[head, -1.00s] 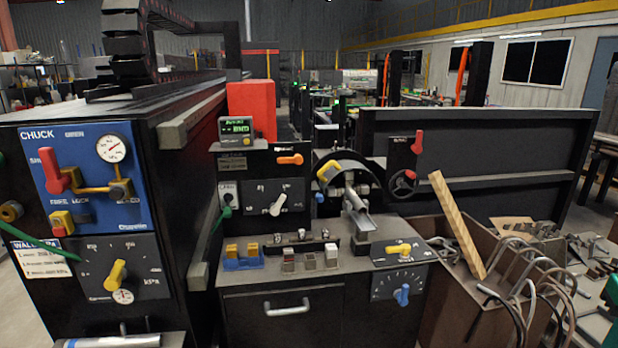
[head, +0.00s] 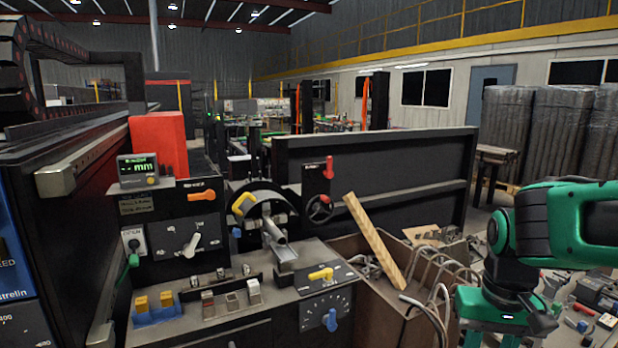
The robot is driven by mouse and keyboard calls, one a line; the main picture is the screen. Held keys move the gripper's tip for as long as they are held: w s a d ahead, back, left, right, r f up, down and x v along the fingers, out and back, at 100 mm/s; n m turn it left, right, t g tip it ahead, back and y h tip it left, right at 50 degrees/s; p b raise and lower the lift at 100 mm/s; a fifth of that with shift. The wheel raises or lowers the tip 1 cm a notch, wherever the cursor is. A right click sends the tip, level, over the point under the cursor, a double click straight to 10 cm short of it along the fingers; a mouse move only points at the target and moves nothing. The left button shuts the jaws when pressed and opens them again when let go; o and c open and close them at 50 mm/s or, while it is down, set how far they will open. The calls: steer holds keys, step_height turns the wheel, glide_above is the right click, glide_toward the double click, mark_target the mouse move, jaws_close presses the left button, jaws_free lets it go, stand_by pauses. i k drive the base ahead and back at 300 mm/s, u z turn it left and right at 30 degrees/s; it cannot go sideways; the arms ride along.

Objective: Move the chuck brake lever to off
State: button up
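The blue panel (head: 12,255), labelled CHUCK in the earlier picture, shows only as a strip at the left edge. The large red lever seen on that panel earlier is outside the present view. A different red lever (head: 329,168) stands upright above a small handwheel on a dark panel behind the machine's middle; its label is too small to read. My green and black arm (head: 515,245) shows at the right, over the cluttered floor area. My gripper is not in view.
The control console carries an orange handle (head: 201,195), a white lever (head: 188,245), a yellow handle (head: 321,274) and a blue knob (head: 330,320). A brown bin (head: 370,298) with a leaning wooden plank (head: 374,242) stands beside it. Scattered tools lie at the right.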

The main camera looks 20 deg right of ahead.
mark_target(328, 173)
steer(key=u, duration=0.15)
steer(key=k, duration=0.5)
steer(key=z, duration=0.55)
steer(key=i, duration=1.45)
steer(key=u, duration=0.1)
